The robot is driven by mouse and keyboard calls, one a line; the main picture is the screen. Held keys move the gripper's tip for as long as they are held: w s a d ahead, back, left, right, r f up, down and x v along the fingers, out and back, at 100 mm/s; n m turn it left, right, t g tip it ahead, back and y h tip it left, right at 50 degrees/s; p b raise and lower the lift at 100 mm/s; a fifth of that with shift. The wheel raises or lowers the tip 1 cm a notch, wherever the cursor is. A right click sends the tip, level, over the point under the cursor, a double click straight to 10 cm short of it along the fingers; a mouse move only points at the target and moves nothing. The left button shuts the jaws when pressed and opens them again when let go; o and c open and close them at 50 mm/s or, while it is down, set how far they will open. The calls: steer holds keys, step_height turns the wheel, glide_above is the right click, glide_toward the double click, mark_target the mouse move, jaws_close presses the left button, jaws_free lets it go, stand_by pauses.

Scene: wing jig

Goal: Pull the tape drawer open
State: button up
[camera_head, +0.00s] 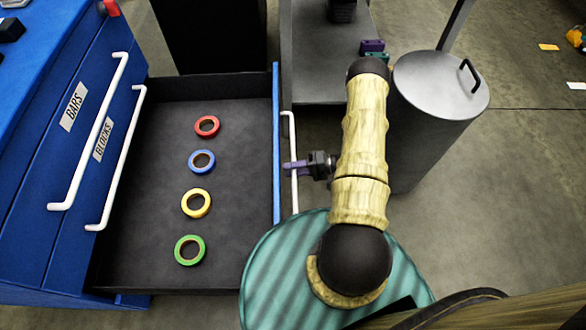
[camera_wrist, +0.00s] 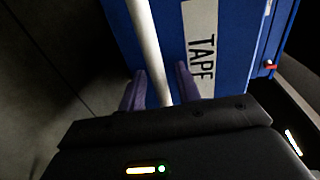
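The tape drawer (camera_head: 150,262) stands pulled out from the blue cabinet (camera_head: 45,200). Red (camera_head: 207,117), blue (camera_head: 193,162), yellow (camera_head: 185,203) and green (camera_head: 177,250) tape rolls lie in a row on its dark floor. Its blue front (camera_head: 276,150) carries a white handle (camera_head: 294,190), and a TAPE label (camera_wrist: 201,50) shows in the wrist view. My gripper (camera_head: 290,167) is at the handle. In the wrist view its purple fingers (camera_wrist: 160,75) stand on either side of the white bar (camera_wrist: 148,40), with narrow gaps visible, so it looks open around the handle.
The BARS (camera_head: 73,107) and BLOCKS (camera_head: 103,139) drawers have white handles at the left. A grey lidded bin (camera_head: 430,125) stands right of my arm. A grey surface (camera_head: 315,65) with small purple and green blocks is behind.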

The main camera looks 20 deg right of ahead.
steer(key=p+v, duration=0.2)
steer(key=v, duration=1.5)
steer(key=shift+p, duration=0.35)
steer(key=shift+d+r, duration=0.1)
steer(key=shift+d, duration=0.05)
